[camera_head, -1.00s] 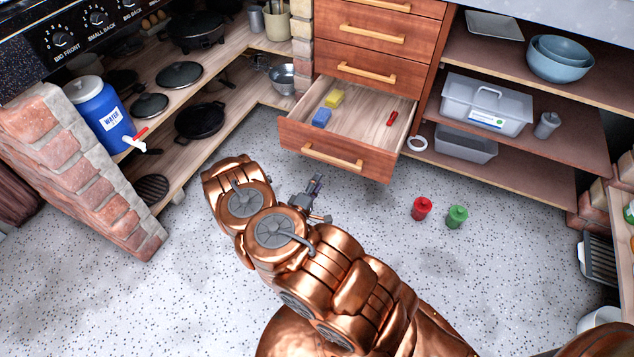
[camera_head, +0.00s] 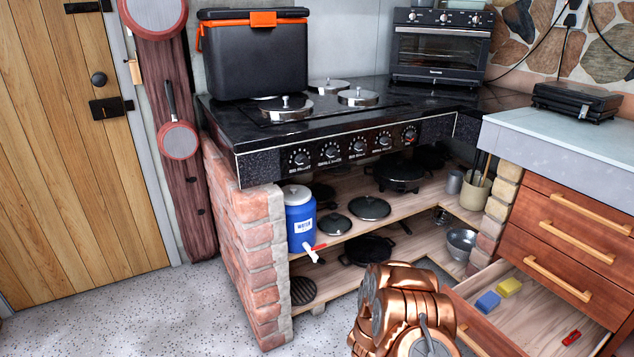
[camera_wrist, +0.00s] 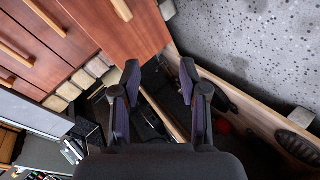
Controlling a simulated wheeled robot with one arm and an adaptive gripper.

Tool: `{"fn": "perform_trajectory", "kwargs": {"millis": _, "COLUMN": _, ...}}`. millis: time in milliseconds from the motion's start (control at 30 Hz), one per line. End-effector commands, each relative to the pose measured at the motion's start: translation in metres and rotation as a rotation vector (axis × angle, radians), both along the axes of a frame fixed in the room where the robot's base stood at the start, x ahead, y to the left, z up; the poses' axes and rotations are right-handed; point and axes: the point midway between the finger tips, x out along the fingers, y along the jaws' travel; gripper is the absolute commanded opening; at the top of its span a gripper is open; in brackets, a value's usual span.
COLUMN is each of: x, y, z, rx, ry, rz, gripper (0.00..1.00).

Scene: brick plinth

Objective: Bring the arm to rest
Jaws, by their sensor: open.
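My gripper (camera_wrist: 159,82) shows in the wrist view with its two dark fingers spread apart and nothing between them. It is tilted over a gap beside the red-brown drawer fronts (camera_wrist: 125,28). In the head view my copper arm (camera_head: 400,312) is folded at the bottom, in front of the lower shelf and left of the open drawer. My gripper itself is hidden or outside that view.
The open drawer (camera_head: 482,336) juts out at the lower right, holding a blue sponge (camera_head: 488,301), a yellow sponge (camera_head: 509,287) and a small red item (camera_head: 571,338). A blue water jug (camera_head: 300,220) stands by the brick plinth (camera_head: 248,250). Floor (camera_head: 140,315) at left is clear.

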Motion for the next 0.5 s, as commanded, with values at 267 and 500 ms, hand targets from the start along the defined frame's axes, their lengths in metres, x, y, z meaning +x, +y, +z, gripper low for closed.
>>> {"fn": "perform_trajectory", "kwargs": {"millis": 267, "x": 0.036, "y": 0.070, "z": 0.071, "rx": 0.325, "ry": -0.038, "rz": 0.051, "gripper": 0.44}}
{"fn": "perform_trajectory", "kwargs": {"millis": 500, "x": 0.046, "y": 0.128, "z": 0.139, "rx": 0.568, "ry": -0.021, "rz": 0.107, "gripper": 0.44}}
